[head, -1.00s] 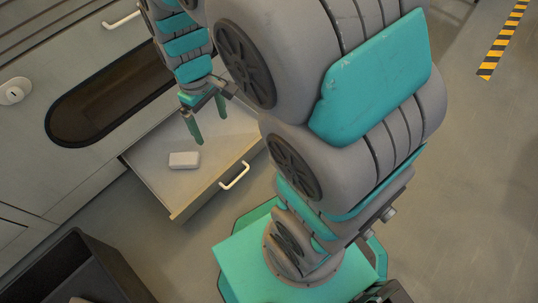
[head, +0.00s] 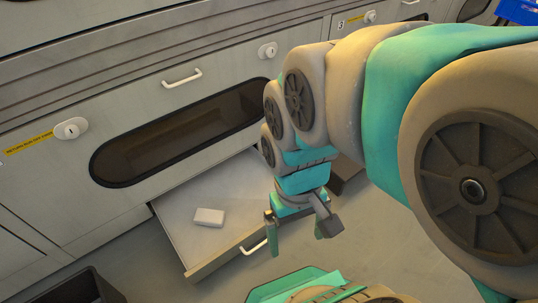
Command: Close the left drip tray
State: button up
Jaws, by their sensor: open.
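The drip tray (head: 177,217) is a drawer pulled out at the foot of the cabinet. A small white block (head: 209,217) lies in it. Its white bar handle (head: 254,246) is on the front panel (head: 214,265). My gripper (head: 297,242) points downward, its teal fingers spread apart and empty. It is just right of the handle in the picture, with the left finger close to it. I cannot tell whether they touch. My arm hides part of the tray's right side and the cabinet behind it.
The cabinet front has a dark oval window (head: 180,146), a white handle (head: 182,78) and round knobs (head: 268,51). A dark open bin (head: 75,288) stands at the lower left. A blue crate (head: 518,12) shows at the top right. Grey floor lies before the tray.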

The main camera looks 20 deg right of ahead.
aim_at(240, 186)
jog(key=k+j, duration=0.4)
jog(key=j, duration=0.15)
jog(key=k+j+z, duration=0.15)
jog(key=k+j, duration=0.25)
jog(key=j, duration=0.2)
